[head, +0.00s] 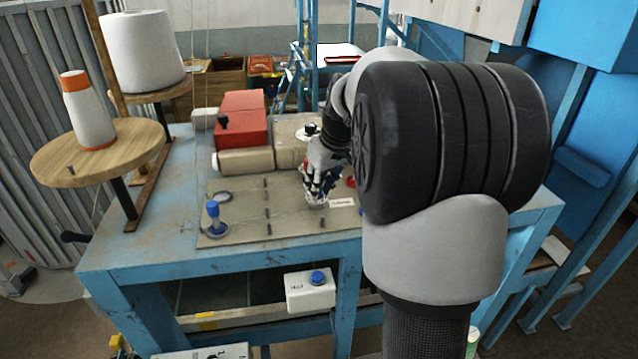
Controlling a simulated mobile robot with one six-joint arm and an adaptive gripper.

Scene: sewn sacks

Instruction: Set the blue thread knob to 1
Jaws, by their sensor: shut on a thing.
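My gripper (318,194) is over the middle of the brown plate (290,223) on the blue table, pointing down. It is shut on a small knob whose body is mostly hidden by the fingers. Bits of blue show between the fingers, so I take it for the blue thread knob. A pale round base shows just below the fingertips. The number marks and the knob's setting cannot be read. A small white label (342,202) lies just right of the fingertips. A red part (350,182) shows farther right, partly behind my arm.
A red sewing machine body (241,117) stands behind. Thread cones (90,118) are on wooden discs at left. A white box with a blue button (317,277) hangs below the table edge. My arm hides the right side.

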